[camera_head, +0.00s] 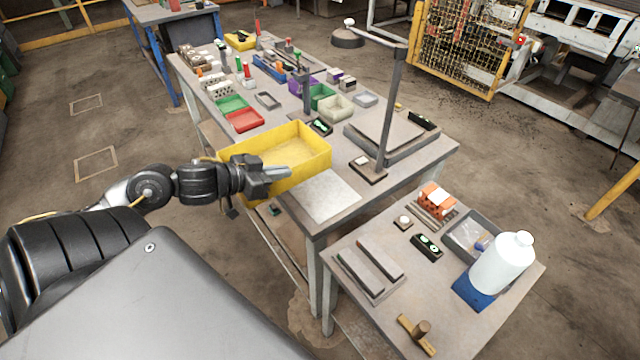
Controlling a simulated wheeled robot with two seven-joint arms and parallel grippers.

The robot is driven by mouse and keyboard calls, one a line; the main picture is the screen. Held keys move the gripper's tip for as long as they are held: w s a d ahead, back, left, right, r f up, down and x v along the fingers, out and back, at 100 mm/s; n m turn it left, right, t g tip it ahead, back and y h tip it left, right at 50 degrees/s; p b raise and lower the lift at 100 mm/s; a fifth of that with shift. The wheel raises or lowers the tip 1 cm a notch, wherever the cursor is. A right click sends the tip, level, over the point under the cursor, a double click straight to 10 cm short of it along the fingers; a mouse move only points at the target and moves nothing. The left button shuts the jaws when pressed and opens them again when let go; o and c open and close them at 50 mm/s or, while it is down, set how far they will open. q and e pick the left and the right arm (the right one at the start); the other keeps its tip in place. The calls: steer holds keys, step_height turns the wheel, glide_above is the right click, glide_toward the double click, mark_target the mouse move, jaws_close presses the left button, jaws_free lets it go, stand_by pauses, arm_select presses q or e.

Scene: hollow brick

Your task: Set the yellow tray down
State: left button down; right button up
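The yellow tray (313,167) is an open, empty-looking box at the left edge of the long grey table (352,205). Its left end reaches out past the table's edge. I cannot tell whether its bottom touches the tabletop. My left gripper (284,174) comes in from the left and is against the tray's near wall, covering part of it. Its fingers point right along that wall. Whether they are closed on the wall is not clear from this angle. My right gripper is not in view.
A pale flat plate (323,196) lies just in front of the tray. A red bin (245,120) and a green bin (232,104) stand behind it. A post stand (384,130) rises to the right. A smaller table (395,315) holds a white bottle (502,262).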

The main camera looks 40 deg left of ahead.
arm_select(q)
steer(key=w+d+f, duration=0.3)
steer(key=f, duration=0.1)
steer(key=w+d+f+p, duration=0.1)
steer(key=w+d+f, duration=0.2)
steer(key=w+f, duration=0.1)
steer(key=w+d+f+p, duration=0.1)
steer(key=w+d+f, duration=0.2)
steer(key=f, duration=0.1)
steer(key=shift+w+d+f, duration=0.1)
steer(key=shift+w+d, duration=0.05)
steer(key=shift+w, duration=0.1)
steer(key=shift+f, duration=0.35)
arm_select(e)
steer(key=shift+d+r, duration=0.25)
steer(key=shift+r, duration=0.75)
arm_select(q)
steer(key=shift+f, duration=0.1)
steer(key=c, duration=1.6)
jaws_free()
steer(key=shift+s, duration=0.1)
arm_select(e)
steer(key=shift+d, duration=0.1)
